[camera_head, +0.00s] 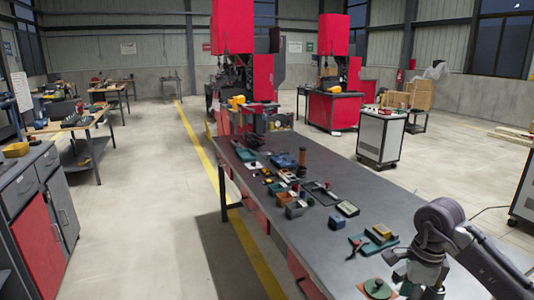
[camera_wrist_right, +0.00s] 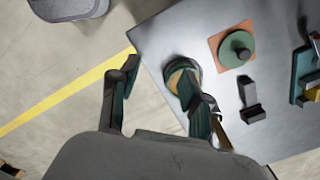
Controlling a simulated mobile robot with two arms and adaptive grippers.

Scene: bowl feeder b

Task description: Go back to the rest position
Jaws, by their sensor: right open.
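My right arm comes in from the right in the head view, and its gripper (camera_head: 421,284) hangs by the near end of the long grey workbench (camera_head: 345,185). In the right wrist view the right gripper (camera_wrist_right: 158,108) is open, its two fingers wide apart with nothing between them. One finger overlaps the bench edge and partly hides a round bowl-like part (camera_wrist_right: 177,78); the other finger is over the floor. A green disc with a dark knob (camera_wrist_right: 235,48) lies on an orange square beyond that finger. My left gripper is not in view.
Green trays (camera_head: 374,243), dark boxes, small bins (camera_head: 296,209) and loose parts cover much of the bench. A white cabinet (camera_head: 381,136) and red machines (camera_head: 334,108) stand behind. The floor left of the bench is open, with a yellow line (camera_head: 250,245).

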